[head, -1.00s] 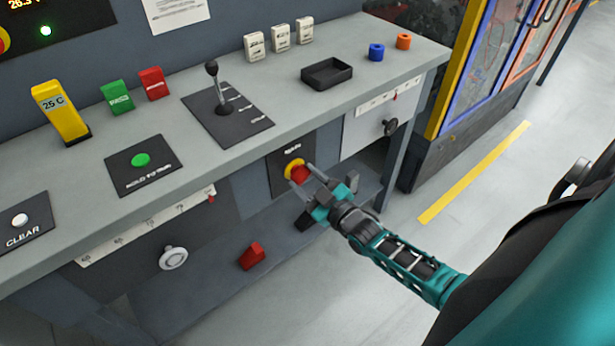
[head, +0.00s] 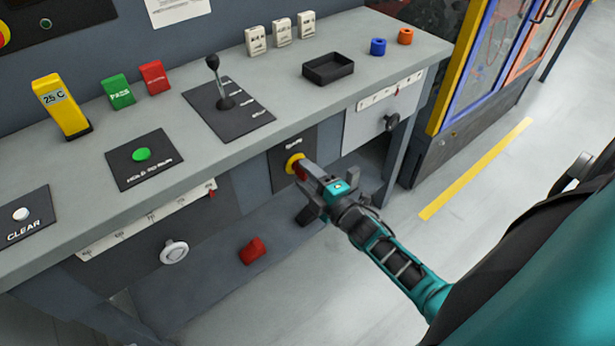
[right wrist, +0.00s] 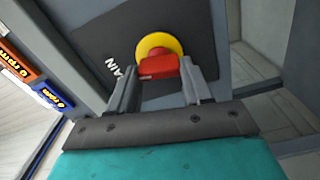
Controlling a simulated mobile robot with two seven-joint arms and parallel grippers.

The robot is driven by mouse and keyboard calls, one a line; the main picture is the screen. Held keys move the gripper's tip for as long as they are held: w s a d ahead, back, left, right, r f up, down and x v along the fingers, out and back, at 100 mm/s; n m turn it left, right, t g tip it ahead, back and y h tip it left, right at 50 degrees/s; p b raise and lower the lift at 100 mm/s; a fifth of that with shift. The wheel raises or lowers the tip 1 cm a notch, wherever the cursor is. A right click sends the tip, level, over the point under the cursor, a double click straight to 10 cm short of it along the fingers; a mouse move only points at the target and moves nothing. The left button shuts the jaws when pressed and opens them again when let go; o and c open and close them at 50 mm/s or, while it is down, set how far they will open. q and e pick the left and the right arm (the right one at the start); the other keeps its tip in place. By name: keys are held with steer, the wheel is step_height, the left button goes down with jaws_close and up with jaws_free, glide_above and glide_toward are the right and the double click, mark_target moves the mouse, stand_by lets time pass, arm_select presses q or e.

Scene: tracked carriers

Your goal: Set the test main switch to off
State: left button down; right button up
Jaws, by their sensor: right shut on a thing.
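The main switch is a red handle on a yellow disc (head: 292,163), set in a dark plate on the bench's front below the worktop. In the right wrist view the plate's lettering reads partly "AIN", and the red handle (right wrist: 158,66) lies crosswise between the fingers. My right gripper (head: 304,172) is shut on this handle, with one finger at each end of it in the wrist view. In the head view the gripper hides most of the handle. The display panel (head: 62,20) at the top left is dark and its small lamp is unlit. My left gripper is out of view.
The worktop (head: 290,105) overhangs the switch and carries a lever (head: 220,80), a black tray (head: 328,68) and several coloured blocks. A pull knob (head: 391,122) is to the right. A red block (head: 252,250) lies on the lower shelf. Floor is free at the right.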

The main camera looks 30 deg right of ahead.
steer(key=shift+f+n, duration=0.1)
steer(key=shift+n, duration=1.1)
steer(key=o, duration=1.1)
steer(key=shift+c, duration=0.2)
steer(key=s, duration=1.3)
steer(key=shift+d+p, duration=0.3)
steer(key=shift+d, duration=0.15)
